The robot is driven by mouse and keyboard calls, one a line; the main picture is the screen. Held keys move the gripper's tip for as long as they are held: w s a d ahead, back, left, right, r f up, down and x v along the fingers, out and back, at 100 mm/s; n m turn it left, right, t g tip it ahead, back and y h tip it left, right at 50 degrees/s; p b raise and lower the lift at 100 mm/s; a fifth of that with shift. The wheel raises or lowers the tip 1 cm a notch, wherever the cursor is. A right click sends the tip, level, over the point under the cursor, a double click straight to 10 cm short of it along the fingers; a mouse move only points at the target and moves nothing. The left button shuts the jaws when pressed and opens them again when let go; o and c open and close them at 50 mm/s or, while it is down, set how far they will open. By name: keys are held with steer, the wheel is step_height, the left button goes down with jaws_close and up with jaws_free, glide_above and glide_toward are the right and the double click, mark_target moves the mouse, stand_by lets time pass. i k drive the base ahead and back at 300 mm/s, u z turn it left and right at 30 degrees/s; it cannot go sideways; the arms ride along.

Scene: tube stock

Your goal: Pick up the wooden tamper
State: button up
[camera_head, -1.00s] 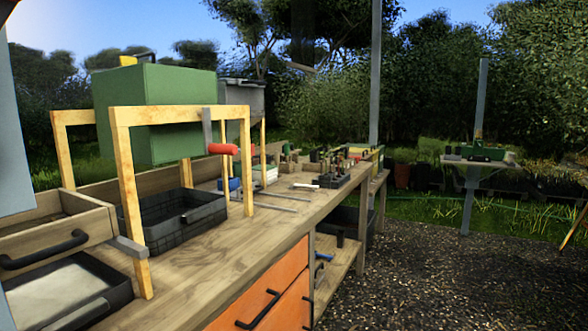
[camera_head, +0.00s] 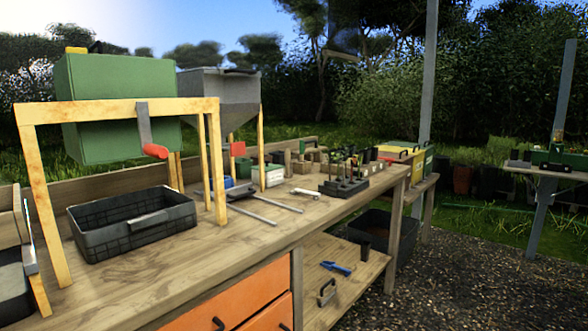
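I cannot pick out the wooden tamper for certain. Several small brown wooden-looking pieces (camera_head: 301,167) stand toward the far end of the workbench (camera_head: 185,258), too small to tell apart. A small block-like item with a handle (camera_head: 326,292) sits on the lower shelf (camera_head: 345,262); its material is unclear. A pale stick-like item (camera_head: 305,192) lies on the bench near the dark plant tray (camera_head: 343,187). My gripper is not in view.
A wooden frame (camera_head: 120,108) with a green box (camera_head: 120,95) rises over a black crate (camera_head: 130,228). Two metal rods (camera_head: 275,200) lie beyond it. A blue tool (camera_head: 336,267) is on the lower shelf. Gravel ground (camera_head: 480,270) at the right is open.

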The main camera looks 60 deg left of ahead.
mark_target(288, 152)
steer(key=u, duration=0.3)
steer(key=i, duration=1.1)
steer(key=u, duration=1)
steer(key=i, duration=0.75)
steer(key=u, duration=0.9)
steer(key=i, duration=0.5)
steer(key=u, duration=0.25)
